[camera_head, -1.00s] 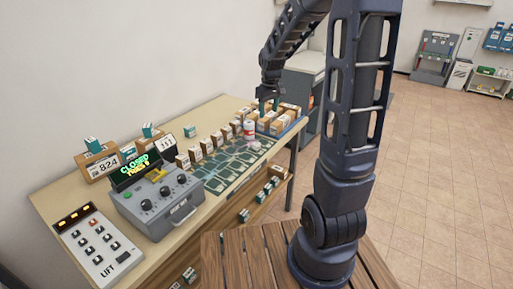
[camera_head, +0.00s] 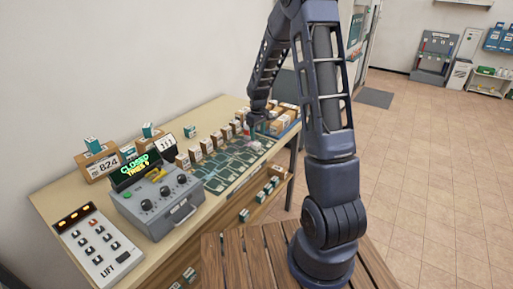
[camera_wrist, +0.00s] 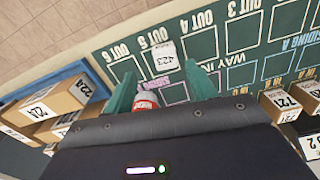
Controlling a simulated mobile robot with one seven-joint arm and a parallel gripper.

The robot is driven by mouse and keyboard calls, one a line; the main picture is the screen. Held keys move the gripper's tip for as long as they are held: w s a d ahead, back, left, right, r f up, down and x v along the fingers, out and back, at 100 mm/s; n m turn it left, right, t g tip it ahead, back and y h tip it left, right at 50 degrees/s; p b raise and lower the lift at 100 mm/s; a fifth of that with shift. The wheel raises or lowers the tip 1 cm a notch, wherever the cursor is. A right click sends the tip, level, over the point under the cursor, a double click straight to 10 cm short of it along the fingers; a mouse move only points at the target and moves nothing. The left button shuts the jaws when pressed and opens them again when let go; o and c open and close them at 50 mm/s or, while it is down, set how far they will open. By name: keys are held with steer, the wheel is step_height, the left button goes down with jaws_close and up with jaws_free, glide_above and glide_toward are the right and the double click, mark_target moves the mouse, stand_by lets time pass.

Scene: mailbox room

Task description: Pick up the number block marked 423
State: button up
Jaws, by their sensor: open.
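The white number block marked 423 (camera_wrist: 163,62) stands on the green track mat (camera_wrist: 225,62), near the OUT 5 label in the wrist view. My gripper (camera_wrist: 160,72) is open, with its two teal fingers apart. The block shows between and just beyond the fingertips, and I cannot tell the height gap. In the head view my gripper (camera_head: 251,131) hangs over the far end of the mat; the block's number cannot be read there.
A red can (camera_wrist: 146,102) shows between the fingers, partly hidden by my gripper body. Cardboard boxes (camera_wrist: 45,105) stand in a blue tray (camera_wrist: 78,68) at left. More numbered boxes (camera_wrist: 300,97) stand at right. A control box (camera_head: 158,208) is nearer on the table.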

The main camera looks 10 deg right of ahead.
mark_target(257, 143)
steer(key=shift+s+a+f, duration=0.1)
steer(key=shift+a+f, duration=0.1)
steer(key=shift+f, duration=1.35)
steer(key=shift+s+a+f, duration=0.1)
steer(key=shift+a+f, duration=0.1)
steer(key=shift+f, duration=1.35)
steer(key=shift+c, duration=0.3)
steer(key=c, duration=1)
